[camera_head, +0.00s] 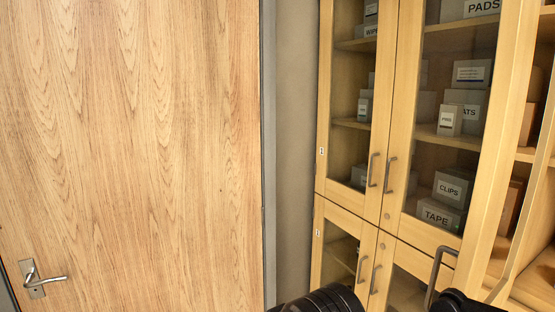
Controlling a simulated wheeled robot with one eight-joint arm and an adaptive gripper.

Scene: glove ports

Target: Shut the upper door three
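The cabinet's upper door three appears to be the nearer wooden door frame (496,150) at the right. It stands open, swung out toward me, and its stile runs down to the bottom edge. A dark bar handle (436,276) sits at its lower left. The rest of this door is cut off at the right. Dark parts of my arm show at the bottom edge, below and left of the handle and just below it. I cannot make out my gripper's fingers, and no contact with the handle shows.
Two upper glass doors, the left one (324,105) and the middle one (404,105), look shut, with labelled boxes behind. Lower glass doors (366,262) sit beneath. Open shelves (538,290) show at right. A large wooden room door (130,150) with a lever handle fills the left.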

